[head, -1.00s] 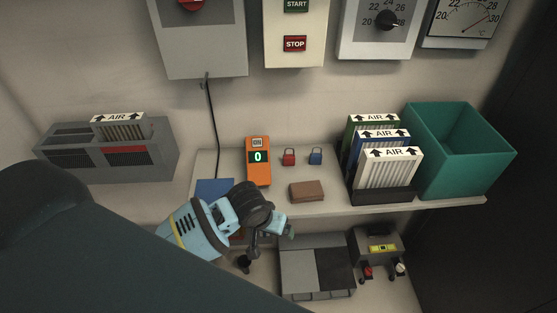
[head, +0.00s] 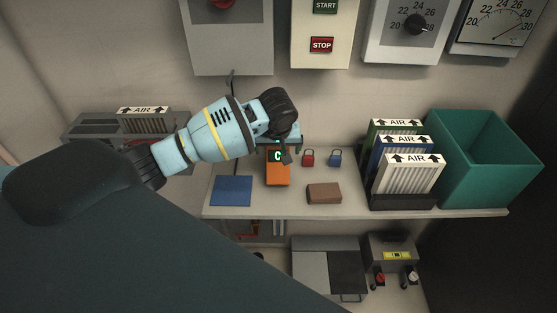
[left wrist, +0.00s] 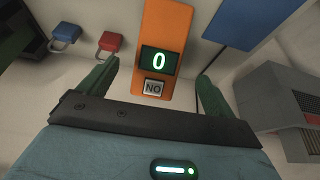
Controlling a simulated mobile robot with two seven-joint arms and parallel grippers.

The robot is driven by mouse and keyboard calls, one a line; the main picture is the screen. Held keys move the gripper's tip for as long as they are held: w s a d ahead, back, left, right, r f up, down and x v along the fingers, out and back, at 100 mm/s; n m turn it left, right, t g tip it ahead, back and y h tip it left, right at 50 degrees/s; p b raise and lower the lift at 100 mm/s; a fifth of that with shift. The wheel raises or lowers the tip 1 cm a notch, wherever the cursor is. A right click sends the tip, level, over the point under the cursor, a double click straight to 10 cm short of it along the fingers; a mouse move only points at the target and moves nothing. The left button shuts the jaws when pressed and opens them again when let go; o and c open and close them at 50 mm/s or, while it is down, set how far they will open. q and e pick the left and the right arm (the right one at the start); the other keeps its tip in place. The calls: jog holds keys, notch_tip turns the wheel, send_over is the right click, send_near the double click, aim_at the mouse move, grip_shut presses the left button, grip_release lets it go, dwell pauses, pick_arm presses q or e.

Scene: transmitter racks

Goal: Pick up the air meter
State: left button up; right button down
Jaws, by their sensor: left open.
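The air meter (head: 278,174) is an orange handheld box on the shelf; its lit green display is partly covered by my left gripper in the head view. In the left wrist view the meter (left wrist: 167,28) shows a "0" on its screen and a grey "NO" button below it. My left gripper (head: 281,146) is over the meter's upper part, open. In the left wrist view the two green fingers of the gripper (left wrist: 155,85) stand apart on either side of the meter, with a gap on each side. My right gripper does not show.
On the shelf are a blue pad (head: 232,191), a brown block (head: 324,193), a red padlock (head: 308,158) and a blue padlock (head: 335,158). Upright AIR filters (head: 410,175) and a teal bin (head: 480,165) stand at right. A grey vent unit (head: 90,127) is at left.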

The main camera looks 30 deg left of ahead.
aim_at(278, 157)
pick_arm(q)
jog(key=x, duration=0.2)
jog(key=shift+f, duration=0.35)
jog(key=shift+w+b+x, duration=0.1)
jog(key=shift+b+x, duration=0.2)
jog(key=shift+x, duration=1)
jog(key=shift+w+b+x, duration=0.15)
jog(key=shift+b+x, duration=0.15)
jog(key=shift+x, duration=0.95)
jog(key=shift+a+r, duration=0.15)
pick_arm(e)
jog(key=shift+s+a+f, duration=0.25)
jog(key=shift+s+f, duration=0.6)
pick_arm(q)
jog(key=c, duration=1.3)
jog(key=shift+r, duration=0.15)
